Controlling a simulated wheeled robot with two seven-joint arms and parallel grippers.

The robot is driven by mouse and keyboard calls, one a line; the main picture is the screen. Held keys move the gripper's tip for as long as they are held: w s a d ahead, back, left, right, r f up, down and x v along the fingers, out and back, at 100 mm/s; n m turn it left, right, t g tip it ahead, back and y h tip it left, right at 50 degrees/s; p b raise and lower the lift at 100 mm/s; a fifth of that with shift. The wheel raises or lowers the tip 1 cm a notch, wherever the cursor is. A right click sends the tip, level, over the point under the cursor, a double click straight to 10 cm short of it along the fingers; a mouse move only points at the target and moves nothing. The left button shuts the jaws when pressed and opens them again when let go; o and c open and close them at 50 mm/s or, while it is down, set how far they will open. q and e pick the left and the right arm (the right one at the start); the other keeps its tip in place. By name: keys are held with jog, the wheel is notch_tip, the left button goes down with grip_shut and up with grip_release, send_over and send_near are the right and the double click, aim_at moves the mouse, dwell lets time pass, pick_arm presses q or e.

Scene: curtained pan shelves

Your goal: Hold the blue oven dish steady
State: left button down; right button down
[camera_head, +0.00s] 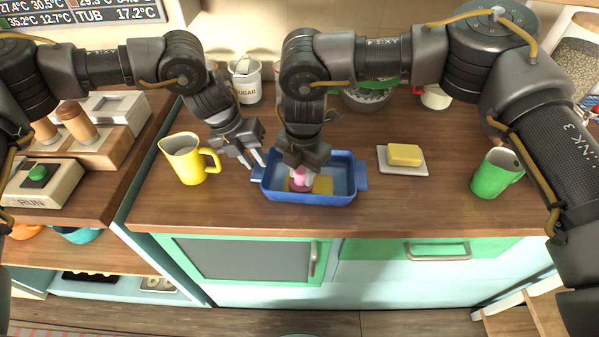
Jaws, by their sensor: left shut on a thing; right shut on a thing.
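The blue oven dish (325,198) sits on the wooden counter in the middle of the head view. My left gripper (256,165) is shut on the dish at its left end, by the handle. My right gripper (300,171) points down into the dish and is shut on a pink object (299,182), which is partly hidden by the fingers. I cannot tell exactly what the pink object is. A yellowish patch (323,185) shows on the dish floor to the right of it.
A yellow jug (184,160) stands left of the dish. A butter block (404,154) on a white plate and a green mug (493,176) are to the right. A sugar tin (246,82) and a red-and-white mug (434,97) stand behind. The counter in front is clear.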

aim_at(316, 190)
jog(key=d, duration=0.3)
jog(key=shift+s+d+f, duration=0.15)
jog(key=shift+d+f, duration=0.05)
jog(key=shift+f, duration=0.1)
jog(key=shift+d+r, duration=0.1)
jog(key=shift+r, duration=0.1)
notch_tip(316, 190, up, 8)
jog(key=shift+r, duration=0.2)
dwell(0.7)
jog(key=shift+w+d+n, duration=0.1)
jog(key=shift+w+n, duration=0.7)
jog(key=shift+n, duration=0.75)
jog(key=shift+w+d+n, duration=0.15)
jog(key=shift+w+n, duration=0.7)
jog(key=shift+n, duration=0.65)
jog(key=shift+w+d+n, duration=0.1)
jog(key=shift+w+n, duration=0.7)
jog(key=shift+n, duration=0.75)
